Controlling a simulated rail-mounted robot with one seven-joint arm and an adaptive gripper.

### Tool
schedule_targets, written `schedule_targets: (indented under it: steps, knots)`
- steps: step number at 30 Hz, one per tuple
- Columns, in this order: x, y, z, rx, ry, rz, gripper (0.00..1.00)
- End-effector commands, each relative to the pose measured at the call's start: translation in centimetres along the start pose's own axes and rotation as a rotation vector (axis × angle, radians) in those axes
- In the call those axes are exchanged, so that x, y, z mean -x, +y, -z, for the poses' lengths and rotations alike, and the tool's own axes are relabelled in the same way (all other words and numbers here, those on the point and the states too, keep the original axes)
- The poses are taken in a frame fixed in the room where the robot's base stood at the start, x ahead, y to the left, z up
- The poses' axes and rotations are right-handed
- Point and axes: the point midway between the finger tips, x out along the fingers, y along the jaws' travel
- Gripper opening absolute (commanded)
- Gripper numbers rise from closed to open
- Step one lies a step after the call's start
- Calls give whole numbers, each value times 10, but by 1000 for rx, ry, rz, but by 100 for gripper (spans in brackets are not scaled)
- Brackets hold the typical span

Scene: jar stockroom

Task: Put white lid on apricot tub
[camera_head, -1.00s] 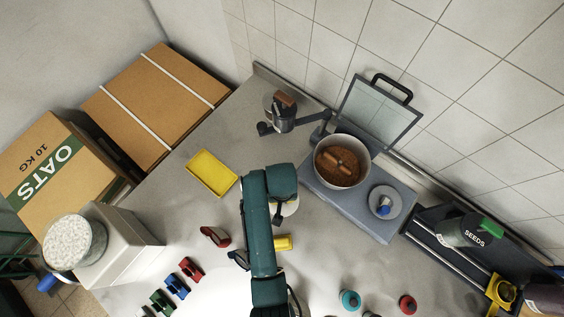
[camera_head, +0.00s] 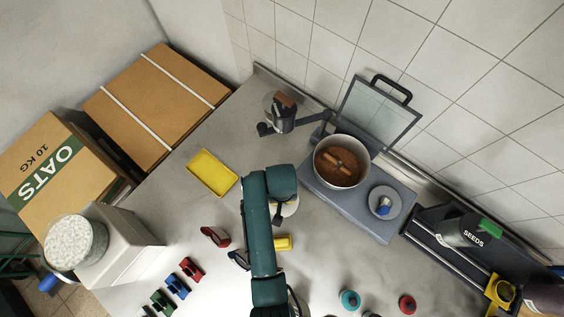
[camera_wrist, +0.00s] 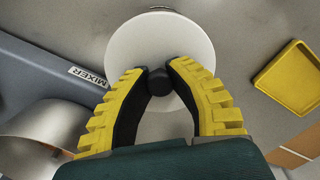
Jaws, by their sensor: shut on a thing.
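My gripper (camera_wrist: 157,80) has yellow ribbed fingers with dark pads, shut on the black knob (camera_wrist: 159,82) of the white lid (camera_wrist: 190,40). The lid is a round white disc that fills the upper middle of the wrist view. In the head view the lid (camera_head: 291,208) shows only in part beside my teal arm, which hides most of my gripper. I cannot make out the apricot tub in either view. A thin edge peeks out beyond the lid in the wrist view, but I cannot tell what it is. Whether the lid touches anything below is hidden.
A grey mixer base (camera_head: 350,211) carries a pot (camera_head: 342,181) of brown contents, right of my arm. A yellow tray (camera_head: 212,174) lies to the left. Coloured clips, a yellow block (camera_head: 283,242) and small round pieces lie near the front. Cartons stand at left; a tiled wall is behind.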

Motion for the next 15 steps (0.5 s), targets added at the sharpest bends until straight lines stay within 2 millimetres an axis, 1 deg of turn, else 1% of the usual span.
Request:
schedule_targets:
  steps: [14,15]
  knots:
    - [0,0,0,0,1,0,4]
    - [0,0,0,0,1,0,25]
